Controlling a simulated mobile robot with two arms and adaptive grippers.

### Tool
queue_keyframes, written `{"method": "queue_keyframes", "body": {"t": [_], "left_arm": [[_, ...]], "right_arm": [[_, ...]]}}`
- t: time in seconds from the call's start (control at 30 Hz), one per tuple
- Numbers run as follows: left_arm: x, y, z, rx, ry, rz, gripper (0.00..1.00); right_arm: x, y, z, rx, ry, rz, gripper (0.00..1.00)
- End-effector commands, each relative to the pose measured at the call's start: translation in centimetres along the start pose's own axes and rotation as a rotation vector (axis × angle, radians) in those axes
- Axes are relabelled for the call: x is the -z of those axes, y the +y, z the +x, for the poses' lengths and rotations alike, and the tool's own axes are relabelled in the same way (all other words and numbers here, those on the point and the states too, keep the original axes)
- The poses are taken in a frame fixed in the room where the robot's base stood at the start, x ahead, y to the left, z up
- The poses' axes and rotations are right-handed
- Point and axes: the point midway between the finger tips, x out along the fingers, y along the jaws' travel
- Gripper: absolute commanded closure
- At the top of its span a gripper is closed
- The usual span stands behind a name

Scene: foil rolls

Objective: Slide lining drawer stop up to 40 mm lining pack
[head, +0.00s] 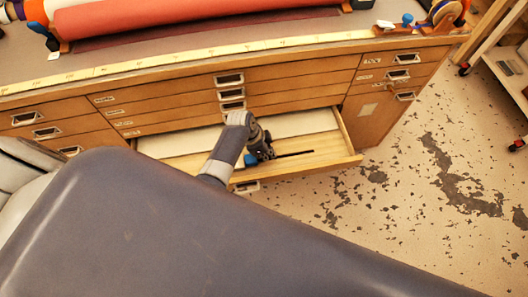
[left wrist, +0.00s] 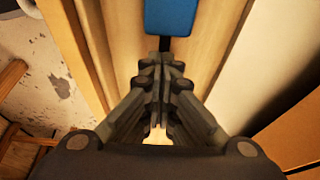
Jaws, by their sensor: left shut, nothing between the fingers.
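The lining drawer (head: 330,157) stands pulled out of the wooden cabinet. The blue drawer stop (head: 250,160) sits at the slotted wooden strip near the drawer's front, just left of my left gripper (head: 266,150). In the left wrist view the stop (left wrist: 172,17) is a blue block at the top, ahead of my fingertips. My left gripper (left wrist: 160,85) is shut and empty over the strip, apart from the stop in that picture. A flat white lining pack (head: 300,123) lies behind the strip, partly hidden by my arm; its thickness cannot be told. My right gripper is out of view.
The cabinet top holds a large red roll (head: 190,20) and a yellow measuring strip (head: 200,57). Closed drawers with metal handles (head: 229,79) lie above the open one. The worn floor (head: 430,170) at right is clear near the cabinet.

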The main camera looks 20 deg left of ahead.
Motion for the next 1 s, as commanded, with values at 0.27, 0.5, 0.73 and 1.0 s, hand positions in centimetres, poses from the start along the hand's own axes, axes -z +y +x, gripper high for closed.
{"method": "queue_keyframes", "body": {"t": [0.27, 0.5, 0.73, 1.0], "left_arm": [[1.1, 0.3, -3.1, 0.006, -0.001, -0.002, 1.00], [1.1, 0.3, -7.1, 0.005, 0.000, -0.002, 1.00], [1.1, 0.4, -9.2, 0.003, -0.001, -0.003, 1.00], [1.2, 0.4, -9.6, 0.002, 0.000, -0.003, 1.00]], "right_arm": [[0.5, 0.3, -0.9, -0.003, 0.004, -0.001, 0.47], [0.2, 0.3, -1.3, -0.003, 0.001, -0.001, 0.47], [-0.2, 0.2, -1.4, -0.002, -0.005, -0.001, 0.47], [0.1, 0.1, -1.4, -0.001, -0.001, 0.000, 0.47]]}}
